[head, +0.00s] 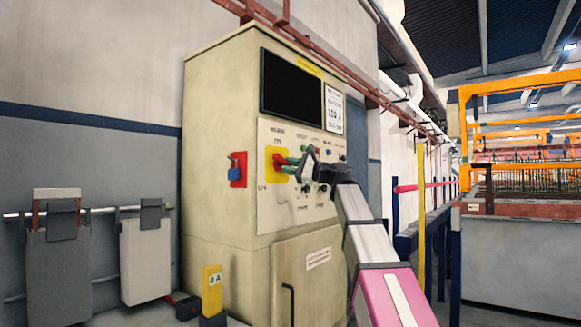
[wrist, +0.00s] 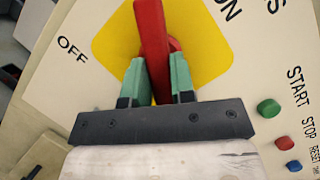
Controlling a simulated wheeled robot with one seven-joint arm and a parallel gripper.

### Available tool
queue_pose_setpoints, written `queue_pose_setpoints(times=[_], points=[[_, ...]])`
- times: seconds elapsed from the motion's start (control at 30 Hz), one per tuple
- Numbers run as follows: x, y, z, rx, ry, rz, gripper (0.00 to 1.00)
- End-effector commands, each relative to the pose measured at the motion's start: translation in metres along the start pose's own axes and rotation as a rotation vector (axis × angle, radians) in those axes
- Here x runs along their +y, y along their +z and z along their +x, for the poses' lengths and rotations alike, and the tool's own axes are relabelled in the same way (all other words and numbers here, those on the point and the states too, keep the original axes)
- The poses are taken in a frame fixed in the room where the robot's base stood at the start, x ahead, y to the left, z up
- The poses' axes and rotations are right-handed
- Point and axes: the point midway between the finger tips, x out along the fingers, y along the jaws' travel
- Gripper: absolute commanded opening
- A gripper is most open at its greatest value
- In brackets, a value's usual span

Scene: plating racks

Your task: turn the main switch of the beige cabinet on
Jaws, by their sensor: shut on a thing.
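The beige cabinet (head: 217,140) stands against the wall in the head view. Its main switch has a red handle (wrist: 151,35) on a yellow plate (wrist: 207,50), which also shows in the head view. My gripper (wrist: 157,82) is at the switch, with its green fingertips shut on either side of the red handle. In the wrist view the handle runs nearly straight up, between the OFF lettering (wrist: 72,49) on the left and the ON lettering (wrist: 229,10) at the upper right. The handle's lower end and pivot are partly hidden by the fingers.
A green START button (wrist: 268,108) and a red STOP button (wrist: 285,143) sit right of my gripper. A red box with a blue padlock (head: 237,169) is on the cabinet's side. A yellow post (head: 212,289) stands at the cabinet's foot. A dark screen (head: 290,88) is above the panel.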

Motion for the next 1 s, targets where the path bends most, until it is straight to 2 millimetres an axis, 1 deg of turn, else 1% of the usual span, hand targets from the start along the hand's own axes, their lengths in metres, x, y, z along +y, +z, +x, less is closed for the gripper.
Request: queue_pose_setpoints(times=[0.03, 0.7, 1.0], points=[[0.0001, 0.0014, 0.0045, -0.009, -0.018, 0.046, 0.0], [0.0019, 0.0037, 0.0068, -0.012, -0.258, 0.629, 0.0], [0.0012, 0.0042, 0.0081, -0.012, -0.343, 0.835, 0.0]])
